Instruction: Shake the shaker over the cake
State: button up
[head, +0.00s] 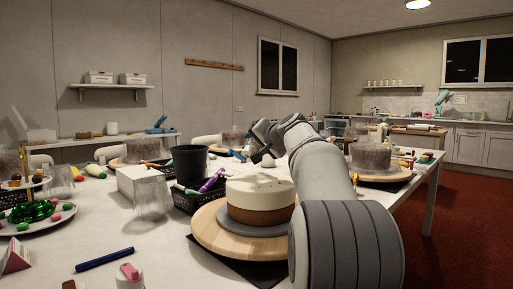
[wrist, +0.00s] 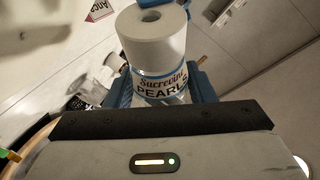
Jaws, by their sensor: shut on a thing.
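The shaker (wrist: 155,45) is a white-capped jar with a blue band and a label reading "PEARLS". In the wrist view it sits between the blue fingers of my gripper (wrist: 163,88), which is shut on it. The cake (head: 260,195), cream on top and brown below, stands on a round wooden turntable (head: 215,240) in the head view. My gripper (head: 262,148) shows small and dark behind and above the cake, partly hidden by my arm. The shaker cannot be made out clearly in the head view.
A black cup (head: 190,163), a white box (head: 145,184) and a black basket (head: 185,200) stand left of the cake. A plate (head: 50,222) with green ribbon and a blue pen (head: 104,259) lie further left. Other covered cakes stand behind (head: 375,158).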

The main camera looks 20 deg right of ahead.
jog(key=shift+r, duration=0.1)
dwell(0.3)
jog(key=shift+w+d+r, duration=0.2)
jog(key=shift+d+r, duration=0.1)
jog(key=shift+s+a+f, duration=0.15)
jog(key=shift+f, duration=0.2)
jog(key=shift+s+a+b, duration=0.15)
jog(key=shift+a+b, duration=0.1)
jog(key=shift+b, duration=0.1)
jog(key=shift+r+n+t, duration=0.3)
jog(key=shift+n, duration=0.1)
jog(key=shift+a, duration=0.1)
